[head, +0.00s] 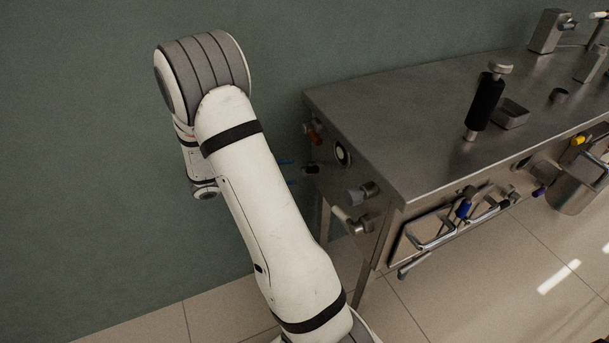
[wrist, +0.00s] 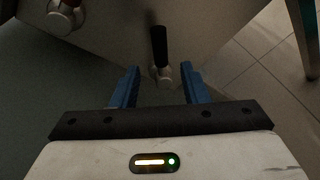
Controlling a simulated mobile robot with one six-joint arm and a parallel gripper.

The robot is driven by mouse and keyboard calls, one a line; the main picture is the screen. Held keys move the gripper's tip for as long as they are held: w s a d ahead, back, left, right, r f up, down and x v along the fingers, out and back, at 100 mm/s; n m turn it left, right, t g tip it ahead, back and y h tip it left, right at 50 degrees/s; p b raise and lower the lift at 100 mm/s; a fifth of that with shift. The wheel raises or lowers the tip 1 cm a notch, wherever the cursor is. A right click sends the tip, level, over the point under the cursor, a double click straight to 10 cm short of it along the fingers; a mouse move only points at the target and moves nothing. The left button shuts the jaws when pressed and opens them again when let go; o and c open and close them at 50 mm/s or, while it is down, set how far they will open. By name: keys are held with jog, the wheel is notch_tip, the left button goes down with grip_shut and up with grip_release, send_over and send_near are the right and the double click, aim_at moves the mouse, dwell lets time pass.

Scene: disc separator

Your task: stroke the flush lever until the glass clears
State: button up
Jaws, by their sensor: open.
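A black-handled lever (wrist: 159,48) on a round metal hub stands between and just beyond my fingertips in the wrist view. I cannot confirm that it is the flush lever. My gripper (wrist: 159,70) is open, with one blue finger on each side of the lever and a gap to both. In the head view my gripper (head: 288,173) is mostly hidden behind my arm; only blue finger parts show beside a small black handle (head: 310,169) at the bench's left end. A round dark port with a pale rim (head: 342,154) is on that end face, possibly the glass; its clearness cannot be told.
A black upright handle (head: 485,103) stands on top. The floor left of the bench is free.

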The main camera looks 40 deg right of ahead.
aim_at(308, 170)
jog(key=b+x, duration=0.1)
jog(key=x, duration=0.5)
jog(key=shift+s+d, duration=0.1)
jog(key=shift+d, duration=0.1)
jog(key=shift+c, duration=0.3)
grip_shut()
